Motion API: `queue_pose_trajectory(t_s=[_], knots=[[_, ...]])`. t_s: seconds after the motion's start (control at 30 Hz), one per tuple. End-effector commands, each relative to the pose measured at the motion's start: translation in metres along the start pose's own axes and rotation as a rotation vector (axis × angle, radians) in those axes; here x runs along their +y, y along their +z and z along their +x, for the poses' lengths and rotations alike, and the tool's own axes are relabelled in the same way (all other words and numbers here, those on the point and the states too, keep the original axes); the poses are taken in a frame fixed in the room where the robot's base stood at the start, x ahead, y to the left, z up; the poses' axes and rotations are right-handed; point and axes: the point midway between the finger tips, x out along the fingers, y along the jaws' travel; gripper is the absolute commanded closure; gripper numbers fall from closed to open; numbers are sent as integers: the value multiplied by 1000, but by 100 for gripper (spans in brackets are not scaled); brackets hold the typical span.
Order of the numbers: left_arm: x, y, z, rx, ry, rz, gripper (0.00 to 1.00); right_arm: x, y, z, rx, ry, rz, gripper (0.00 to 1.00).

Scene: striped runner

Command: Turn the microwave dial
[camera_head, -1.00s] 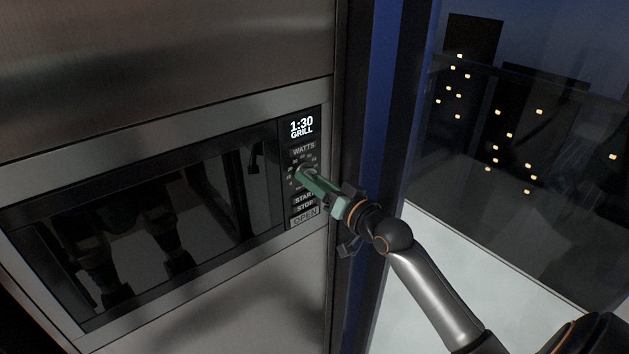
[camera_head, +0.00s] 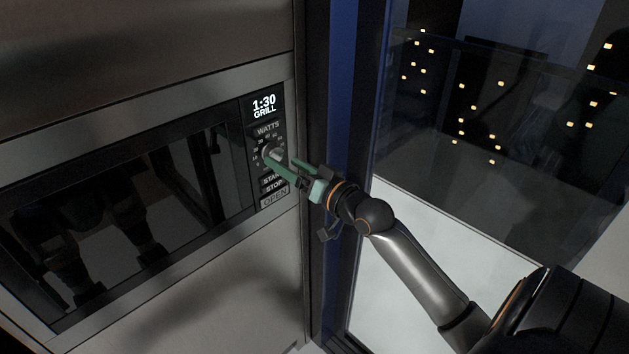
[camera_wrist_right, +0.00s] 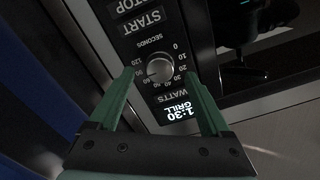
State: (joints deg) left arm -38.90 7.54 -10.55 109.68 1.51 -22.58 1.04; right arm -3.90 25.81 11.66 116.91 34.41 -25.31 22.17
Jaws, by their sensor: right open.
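The microwave (camera_head: 120,200) is built into a steel front at the left, with a dark glass door and a control strip. Its dial (camera_head: 272,154) is a round silver knob ringed by numbers. The display (camera_head: 264,106) reads 1:30 GRILL. My right gripper (camera_head: 281,166) has green fingers and is open at the dial. In the right wrist view the dial (camera_wrist_right: 159,68) lies between and just beyond the two spread fingertips (camera_wrist_right: 157,78), with a gap on each side. I cannot tell how far the tips are from the panel. My left gripper is not in view.
The START, STOP and OPEN buttons (camera_head: 274,197) sit just below the dial. A blue and dark window frame (camera_head: 340,90) stands close to the right of the microwave. A window with city lights fills the right side.

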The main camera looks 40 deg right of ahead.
Motion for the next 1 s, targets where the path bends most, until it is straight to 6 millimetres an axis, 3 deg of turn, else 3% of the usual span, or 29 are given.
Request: queue_pose_trajectory(t_s=[0.2,0.5,0.7,1.0], knots=[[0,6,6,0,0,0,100,2,3,-41,-3,2,-2,18],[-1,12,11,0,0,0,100,1,2,-84,-3,1,-1,18],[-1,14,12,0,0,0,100,0,1,-97,0,0,-1,18],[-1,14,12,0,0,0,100,0,0,-100,0,0,0,18]])
